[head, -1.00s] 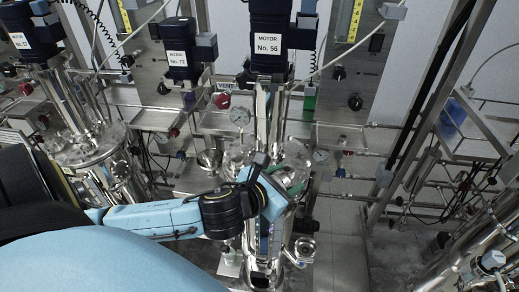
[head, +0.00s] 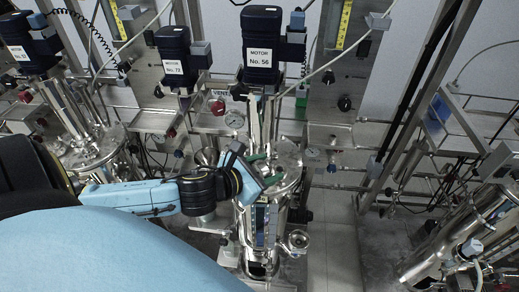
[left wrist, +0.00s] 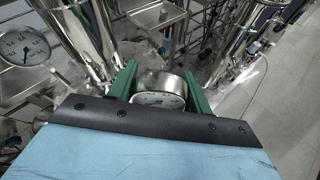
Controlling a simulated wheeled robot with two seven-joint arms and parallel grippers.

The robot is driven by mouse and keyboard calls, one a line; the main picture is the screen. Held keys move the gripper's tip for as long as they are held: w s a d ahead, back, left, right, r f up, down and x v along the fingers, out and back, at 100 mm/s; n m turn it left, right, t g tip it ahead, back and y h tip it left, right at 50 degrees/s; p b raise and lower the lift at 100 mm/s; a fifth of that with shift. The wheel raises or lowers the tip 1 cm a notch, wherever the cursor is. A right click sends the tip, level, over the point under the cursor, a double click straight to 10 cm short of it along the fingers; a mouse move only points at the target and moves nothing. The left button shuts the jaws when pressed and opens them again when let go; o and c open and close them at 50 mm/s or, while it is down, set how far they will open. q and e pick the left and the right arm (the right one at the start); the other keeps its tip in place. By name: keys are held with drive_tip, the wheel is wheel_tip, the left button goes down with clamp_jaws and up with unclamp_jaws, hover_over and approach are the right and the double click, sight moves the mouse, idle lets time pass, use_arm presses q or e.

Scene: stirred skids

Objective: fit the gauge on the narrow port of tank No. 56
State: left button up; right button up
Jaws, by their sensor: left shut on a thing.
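Tank No. 56 is the shiny steel vessel (head: 262,225) under the motor labelled No. 56 (head: 262,45) in the head view. My left gripper (head: 266,172) is in front of and over its round lid (head: 290,168). In the left wrist view, its two green fingers (left wrist: 160,88) are shut on the gauge (left wrist: 160,86), a round steel case with a white dial. The gauge cannot be made out in the head view. I cannot pick out the narrow port; the gripper covers part of the lid. My right gripper is not in view.
Tanks with motors No. 72 (head: 175,60) and No. 57 (head: 25,45) stand to the left. A steel funnel (head: 298,240) is at the tank's right side. Open floor (head: 335,240) shows to the right.

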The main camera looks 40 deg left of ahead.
use_arm(q)
drive_tip(key=shift+w+a+f+b, duration=0.15)
drive_tip(key=shift+w+b, duration=0.45)
drive_tip(key=shift+w, duration=0.95)
drive_tip(key=shift+w+f+b, duration=0.3)
drive_tip(key=shift+w+b, duration=0.25)
drive_tip(key=shift+w, duration=1)
drive_tip(key=shift+w+a+f+b, duration=0.15)
drive_tip(key=shift+w+b, duration=0.45)
drive_tip(key=shift+w, duration=0.95)
drive_tip(key=shift+f, duration=0.3)
drive_tip(key=shift+s+p, duration=0.15)
drive_tip(key=shift+p, duration=0.4)
drive_tip(key=shift+f, duration=0.4)
drive_tip(key=o, duration=1.1)
drive_tip(key=shift+d, duration=0.1)
drive_tip(key=shift+a+r, duration=0.15)
drive_tip(key=shift+a, duration=0.1)
